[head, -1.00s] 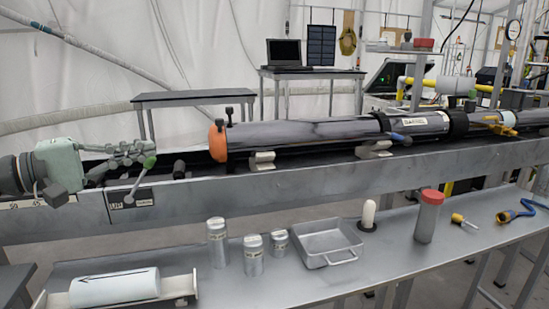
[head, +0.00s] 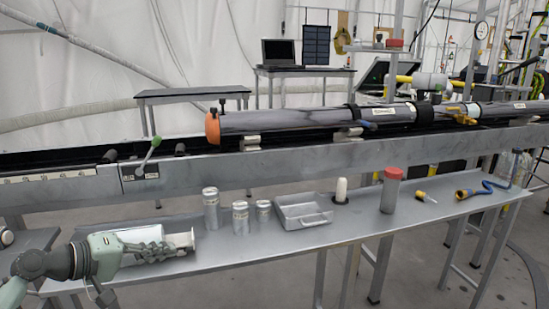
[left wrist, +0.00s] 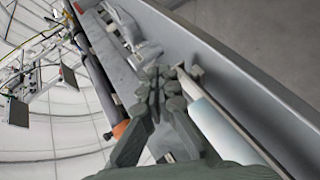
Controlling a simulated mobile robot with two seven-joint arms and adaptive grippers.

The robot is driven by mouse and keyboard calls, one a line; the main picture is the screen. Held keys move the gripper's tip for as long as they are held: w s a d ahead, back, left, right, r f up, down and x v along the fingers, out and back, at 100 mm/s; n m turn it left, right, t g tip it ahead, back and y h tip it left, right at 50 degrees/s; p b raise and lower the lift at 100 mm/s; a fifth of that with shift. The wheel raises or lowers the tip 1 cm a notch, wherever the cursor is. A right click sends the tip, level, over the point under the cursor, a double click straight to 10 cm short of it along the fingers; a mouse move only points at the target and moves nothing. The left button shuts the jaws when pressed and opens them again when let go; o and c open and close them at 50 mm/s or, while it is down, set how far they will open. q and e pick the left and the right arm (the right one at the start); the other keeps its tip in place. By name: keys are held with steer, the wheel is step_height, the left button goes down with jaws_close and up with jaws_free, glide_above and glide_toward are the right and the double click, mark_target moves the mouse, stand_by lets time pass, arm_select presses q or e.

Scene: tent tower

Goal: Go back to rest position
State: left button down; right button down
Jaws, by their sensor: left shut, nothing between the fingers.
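My left gripper (head: 172,249) is at the lower left in the head view, shut and empty. It shows in front of the white cylinder (head: 143,234) and its holder (head: 184,240), hiding part of both. In the left wrist view the shut fingers (left wrist: 158,82) point away from the camera, with the white cylinder (left wrist: 215,125) just to their right. I cannot tell whether the gripper touches the cylinder. My right gripper is not in view.
The long dark tube (head: 290,121) with an orange end lies on the rail (head: 230,170). A green-knobbed lever (head: 148,158) stands on its front. Metal canisters (head: 211,208), a tray (head: 302,210) and a red-capped bottle (head: 391,190) stand on the bench (head: 330,233).

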arm_select(q)
steer(key=s+f+m+g+y, duration=0.25)
steer(key=s+f, duration=0.35)
steer(key=f, duration=0.6)
steer(key=s+f+m+g+y, duration=0.1)
steer(key=s+f+y, duration=0.3)
steer(key=f, duration=0.9)
steer(key=s+a+f+m+g+y, duration=0.1)
steer(key=s+f+m+y, duration=0.1)
steer(key=s+f, duration=0.4)
steer(key=s+a+f+m+g+y, duration=0.1)
steer(key=s+f+m+g, duration=0.1)
steer(key=s+f, duration=0.5)
steer(key=s, duration=0.6)
steer(key=shift+s+a+y, duration=0.15)
steer(key=shift+a+y, duration=0.15)
steer(key=shift+y, duration=0.05)
steer(key=shift+g, duration=0.25)
